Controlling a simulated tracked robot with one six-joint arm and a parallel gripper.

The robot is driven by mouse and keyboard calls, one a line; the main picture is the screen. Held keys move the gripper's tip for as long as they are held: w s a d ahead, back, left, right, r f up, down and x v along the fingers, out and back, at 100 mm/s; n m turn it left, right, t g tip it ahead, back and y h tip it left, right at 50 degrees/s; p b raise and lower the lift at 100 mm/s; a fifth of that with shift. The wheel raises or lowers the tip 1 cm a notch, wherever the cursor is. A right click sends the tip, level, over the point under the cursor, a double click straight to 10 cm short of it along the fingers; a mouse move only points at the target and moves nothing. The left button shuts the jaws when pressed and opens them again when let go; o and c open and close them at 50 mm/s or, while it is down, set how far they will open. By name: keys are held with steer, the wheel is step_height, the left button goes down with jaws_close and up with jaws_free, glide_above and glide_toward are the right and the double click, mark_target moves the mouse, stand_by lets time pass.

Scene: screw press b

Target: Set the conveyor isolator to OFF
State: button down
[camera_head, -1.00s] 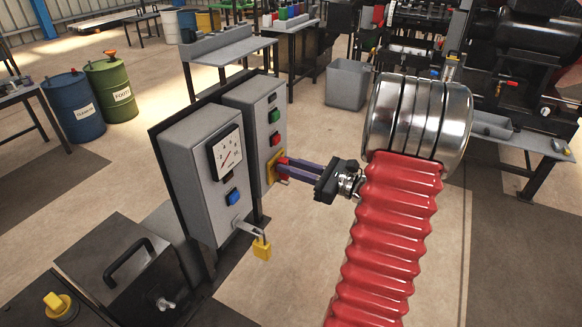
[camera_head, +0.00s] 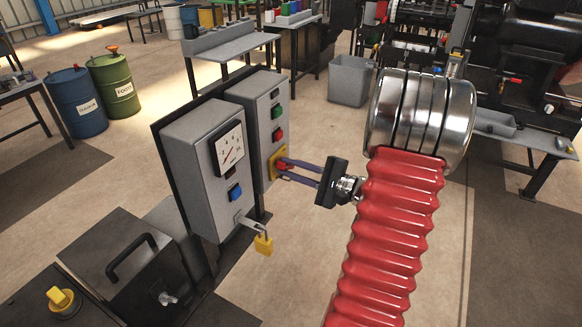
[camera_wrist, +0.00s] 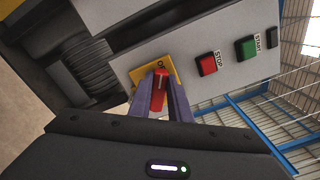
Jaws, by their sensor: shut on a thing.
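The conveyor isolator is a red handle on a yellow plate (camera_head: 272,165), low on the rear grey control box (camera_head: 262,100). In the wrist view the red handle (camera_wrist: 159,91) stands between my purple fingers, in front of the yellow plate (camera_wrist: 150,74), where only part of a label beginning with "O" shows. My gripper (camera_head: 282,170) is shut on the red handle, reaching it from the right. My fingers hide the handle's sides and the lower part of the plate. In the wrist view the handle runs nearly upright in the picture.
A red STOP button (camera_wrist: 207,64) and a green START button (camera_wrist: 246,48) sit beside the isolator on the same box. The front grey box (camera_head: 205,165) has a gauge, a blue button and a yellow padlock (camera_head: 264,244) hanging from a lever.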

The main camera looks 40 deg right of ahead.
steer(key=n, duration=0.2)
steer(key=f+n, duration=0.1)
steer(key=n, duration=0.3)
steer(key=shift+s+a+f+n, duration=0.1)
steer(key=shift+a+f+n, duration=0.15)
steer(key=shift+a+n, duration=0.1)
steer(key=c, duration=1.6)
jaws_free()
steer(key=shift+c, duration=0.2)
steer(key=shift+d, duration=0.1)
steer(key=shift+r, duration=0.1)
steer(key=v, duration=1.3)
steer(key=shift+s, duration=0.4)
